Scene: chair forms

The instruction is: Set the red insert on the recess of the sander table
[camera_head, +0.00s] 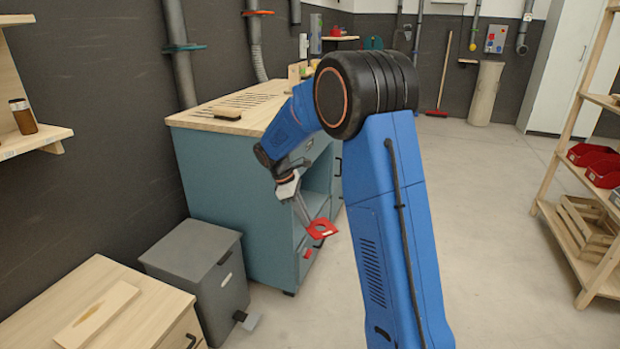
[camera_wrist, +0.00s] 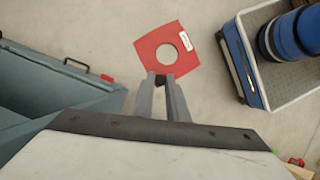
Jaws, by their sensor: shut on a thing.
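The red insert (camera_head: 320,229) is a flat square plate with a round hole; it also shows in the wrist view (camera_wrist: 150,48) with a small pale label at one edge. My gripper (camera_head: 307,217) is shut on one edge of it, and the fingertips (camera_wrist: 162,79) meet the plate's near side. The insert hangs in the air over the floor, in front of the teal cabinet (camera_head: 222,172). The cabinet's pale wooden top (camera_head: 205,122) has dark slots and may be the sander table. I cannot make out a recess; my arm hides part of the top.
A brush-like block (camera_head: 218,112) lies on the wooden top. A grey pedal bin (camera_head: 195,262) and a low wooden cabinet (camera_head: 150,315) stand at the lower left. A shelf with red bins (camera_head: 603,172) stands at right. Open floor (camera_head: 480,230) lies between.

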